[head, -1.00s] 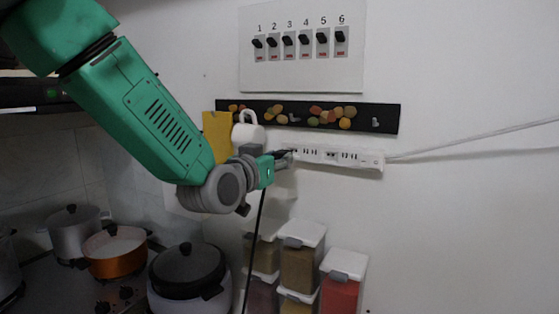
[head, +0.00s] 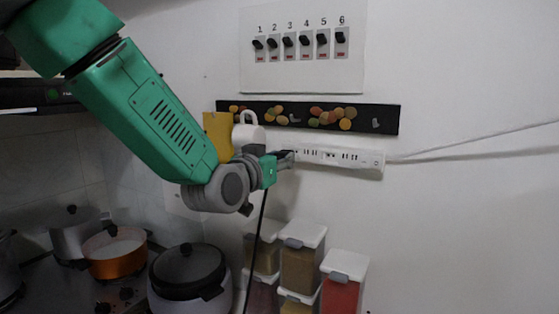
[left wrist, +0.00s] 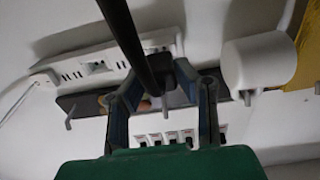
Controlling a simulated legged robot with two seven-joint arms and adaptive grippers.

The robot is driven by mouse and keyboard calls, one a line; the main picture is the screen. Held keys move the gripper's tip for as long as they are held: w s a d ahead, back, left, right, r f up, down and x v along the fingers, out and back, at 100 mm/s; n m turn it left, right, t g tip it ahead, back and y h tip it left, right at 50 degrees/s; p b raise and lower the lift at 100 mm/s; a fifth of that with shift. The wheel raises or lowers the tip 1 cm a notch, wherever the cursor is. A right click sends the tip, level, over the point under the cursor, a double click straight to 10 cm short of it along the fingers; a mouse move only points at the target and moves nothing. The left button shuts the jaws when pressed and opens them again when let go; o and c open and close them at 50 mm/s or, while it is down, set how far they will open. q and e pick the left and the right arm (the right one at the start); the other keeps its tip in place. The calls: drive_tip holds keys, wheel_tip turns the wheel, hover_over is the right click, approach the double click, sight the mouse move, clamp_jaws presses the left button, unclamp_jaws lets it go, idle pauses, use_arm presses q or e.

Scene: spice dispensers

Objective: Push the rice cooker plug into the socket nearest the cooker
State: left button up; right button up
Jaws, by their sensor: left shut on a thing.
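My left gripper (head: 284,159) is shut on the dark rice cooker plug (left wrist: 164,68), at the left end of the white power strip (head: 340,158). The plug's black cord (head: 257,235) hangs down from the gripper and crosses the left wrist view (left wrist: 124,32). The strip also shows in the left wrist view (left wrist: 92,66). The gripper covers the strip's leftmost socket, so I cannot tell whether the plug's prongs are in it. The rice cooker (head: 188,272), with a dark lid, stands below at the left. My right gripper is not in view.
A black rack (head: 390,118) with coloured pieces runs above the strip, under a numbered switch panel (head: 300,75). A white mug (head: 247,133) hangs close behind my gripper. Spice dispensers (head: 300,262) are below. An orange pot (head: 116,255) stands on the stove.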

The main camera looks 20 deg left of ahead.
use_arm(q)
drive_tip(key=shift+w+d, duration=0.1)
drive_tip(key=shift+w, duration=0.95)
drive_tip(key=o, duration=1.1)
drive_tip(key=shift+s, duration=0.1)
drive_tip(key=shift+s, duration=0.25)
drive_tip(key=s, duration=0.7)
drive_tip(key=s+a, duration=0.1)
drive_tip(key=s, duration=0.3)
drive_tip(key=shift+s+f, duration=0.1)
drive_tip(key=shift+s, duration=0.05)
